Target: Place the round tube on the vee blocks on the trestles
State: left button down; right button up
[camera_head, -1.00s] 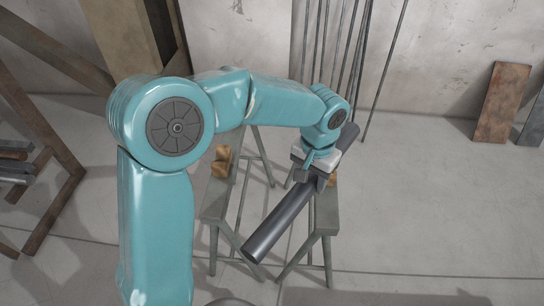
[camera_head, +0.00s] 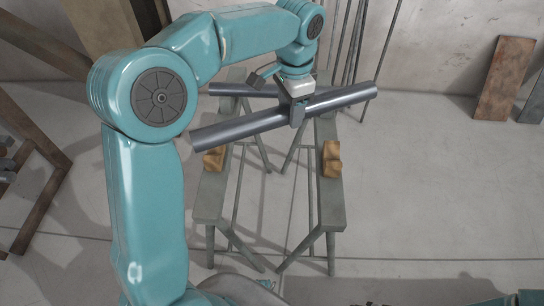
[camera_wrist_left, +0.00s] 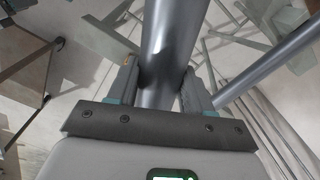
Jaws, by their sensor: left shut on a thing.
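The round tube (camera_head: 240,127), grey metal, is held near its middle by my left gripper (camera_head: 298,112), which is shut on it. The tube crosses above both trestles, its left end nearer the camera. In the left wrist view the tube (camera_wrist_left: 168,45) runs between the fingers (camera_wrist_left: 160,88). One wooden vee block (camera_head: 331,160) sits on the right trestle (camera_head: 328,205). The other vee block (camera_head: 213,160) sits on the left trestle (camera_head: 210,197), just below the tube's left end. The tube appears apart from both blocks. My right gripper is not seen.
A second grey tube (camera_head: 230,89) lies behind, across the trestles' far part; it also shows in the left wrist view (camera_wrist_left: 275,58). Thin rods (camera_head: 352,45) lean on the wall. A wooden frame (camera_head: 40,140) stands left. Floor on the right is clear.

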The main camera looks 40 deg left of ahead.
pick_arm(q)
jog(key=a+r+m+b, duration=0.2)
jog(key=a+r+m, duration=0.2)
jog(key=m, duration=0.1)
notch_tip(320, 180, down, 20)
jog(key=b, duration=0.5)
jog(key=shift+a, duration=0.35)
jog(key=shift+s, duration=0.1)
jog(key=shift+f, duration=0.1)
jog(key=c, duration=0.6)
grip_release()
jog(key=shift+f, duration=0.1)
jog(key=shift+o, duration=0.7)
